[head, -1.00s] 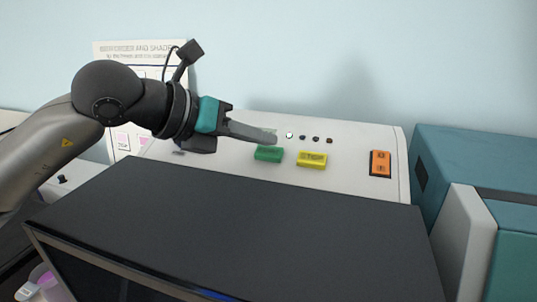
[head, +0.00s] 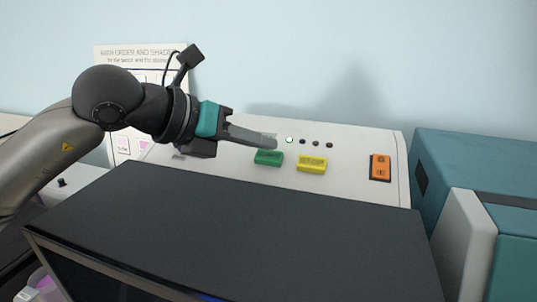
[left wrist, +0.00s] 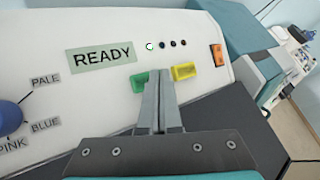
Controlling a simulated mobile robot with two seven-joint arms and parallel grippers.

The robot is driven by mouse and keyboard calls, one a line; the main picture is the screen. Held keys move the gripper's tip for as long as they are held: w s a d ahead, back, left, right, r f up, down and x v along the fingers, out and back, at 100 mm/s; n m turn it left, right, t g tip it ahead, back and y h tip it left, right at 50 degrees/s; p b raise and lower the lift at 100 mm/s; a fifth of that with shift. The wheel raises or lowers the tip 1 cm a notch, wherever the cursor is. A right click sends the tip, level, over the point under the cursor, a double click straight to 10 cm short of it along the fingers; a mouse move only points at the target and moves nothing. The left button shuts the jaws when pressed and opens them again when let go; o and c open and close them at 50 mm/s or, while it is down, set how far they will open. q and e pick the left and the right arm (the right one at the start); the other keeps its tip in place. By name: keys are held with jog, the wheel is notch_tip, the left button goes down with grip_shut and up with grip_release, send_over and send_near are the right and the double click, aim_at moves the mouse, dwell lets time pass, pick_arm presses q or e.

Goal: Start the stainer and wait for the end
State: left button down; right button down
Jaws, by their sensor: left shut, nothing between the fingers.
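The stainer's white sloping panel (head: 352,165) stands behind its dark top (head: 240,225). It carries a green button (head: 268,158), a yellow button (head: 312,163) and an orange switch (head: 380,167). In the left wrist view its display (left wrist: 103,56) reads READY. The leftmost small lamp (left wrist: 149,46) is lit whitish green; the others beside it are dark. My left gripper (head: 273,143) is shut and empty, its tips just above the green button in the head view. In the wrist view the fingers partly cover the green button (left wrist: 140,81); contact cannot be told. My right gripper is not in view.
A blue knob (left wrist: 9,115) with PALE, BLUE and PINK labels sits at the panel's left. A printed poster (head: 125,55) is on the wall behind. A teal machine (head: 460,160) stands right of the stainer.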

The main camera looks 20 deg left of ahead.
pick_arm(q)
jog(key=shift+f, duration=0.1)
dwell(0.7)
jog(key=shift+w+f+b, duration=0.15)
jog(key=shift+f+b, duration=0.15)
jog(key=shift+b, duration=0.25)
